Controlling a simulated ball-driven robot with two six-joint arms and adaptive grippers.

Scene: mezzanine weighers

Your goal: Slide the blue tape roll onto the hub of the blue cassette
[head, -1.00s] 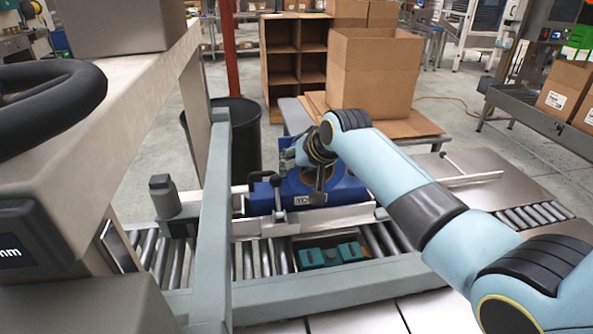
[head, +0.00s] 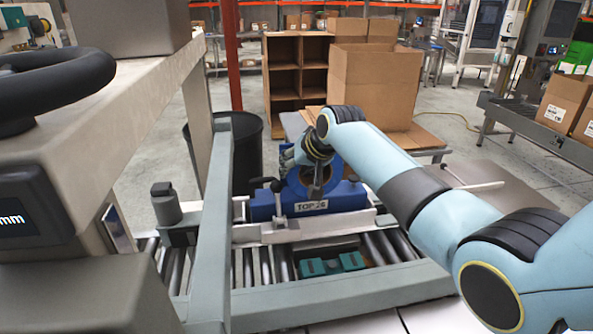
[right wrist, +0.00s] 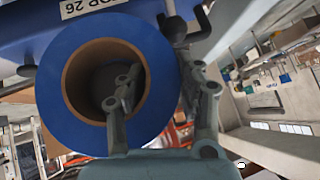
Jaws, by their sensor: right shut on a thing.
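The blue tape roll (head: 291,189), with a brown cardboard core, shows at the blue cassette (head: 346,196). The cassette lies above the rollers and bears a "TOP 26" label. In the right wrist view the roll (right wrist: 50,85) is large, with its open core facing the camera; the cassette (right wrist: 28,18) is behind it at the top left. My right gripper (head: 317,178) is shut on the roll's wall, one finger inside the core and one outside. The hub is hidden, so I cannot tell whether the roll is around it. My left gripper is out of view.
A grey frame post (head: 217,215) and rail stand left of the cassette. A black lever (head: 276,187) rises at the cassette's front. Teal parts (head: 335,263) lie in a recess among the rollers. A cardboard box (head: 374,85) stands behind.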

